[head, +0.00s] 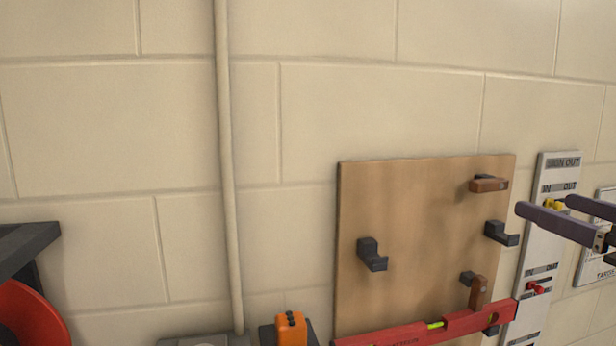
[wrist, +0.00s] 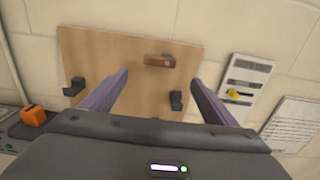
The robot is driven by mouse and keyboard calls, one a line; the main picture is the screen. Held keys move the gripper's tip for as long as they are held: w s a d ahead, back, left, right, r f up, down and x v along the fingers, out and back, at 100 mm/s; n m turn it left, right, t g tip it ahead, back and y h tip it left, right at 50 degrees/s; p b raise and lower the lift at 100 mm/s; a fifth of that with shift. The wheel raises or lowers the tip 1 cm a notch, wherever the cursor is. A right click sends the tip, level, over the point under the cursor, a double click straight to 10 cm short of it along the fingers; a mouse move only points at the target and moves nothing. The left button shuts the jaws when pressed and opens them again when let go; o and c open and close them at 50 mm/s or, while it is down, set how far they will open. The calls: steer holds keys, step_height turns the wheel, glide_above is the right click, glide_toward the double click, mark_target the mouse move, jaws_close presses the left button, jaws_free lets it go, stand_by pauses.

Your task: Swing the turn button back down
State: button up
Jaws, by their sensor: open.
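A brown wooden turn button (head: 489,184) lies horizontal near the top right of the wooden board (head: 405,235). It also shows level in the wrist view (wrist: 159,61), just beyond and between my fingertips. A second turn button (head: 478,291) hangs upright lower on the board, just above a red spirit level (head: 405,334). My gripper (head: 545,204) is open and empty at the right of the head view, its fingers pointing left towards the board. In the wrist view my gripper (wrist: 160,80) has its fingers well apart, and nothing is between them.
Black hooks stick out from the board at left (head: 372,254) and right (head: 500,233). A sign-out strip (head: 545,250) with yellow and red pieces is right of the board. An orange tool (head: 291,328) stands lower left. A pipe (head: 229,170) runs up the wall.

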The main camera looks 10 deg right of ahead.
mark_target(494, 190)
steer(key=shift+w, duration=0.15)
steer(key=shift+w+a, duration=0.2)
steer(key=shift+w, duration=6.6)
steer(key=shift+c, duration=0.3)
steer(key=c, duration=1)
steer(key=shift+f+n, duration=0.25)
steer(key=shift+n, duration=1.25)
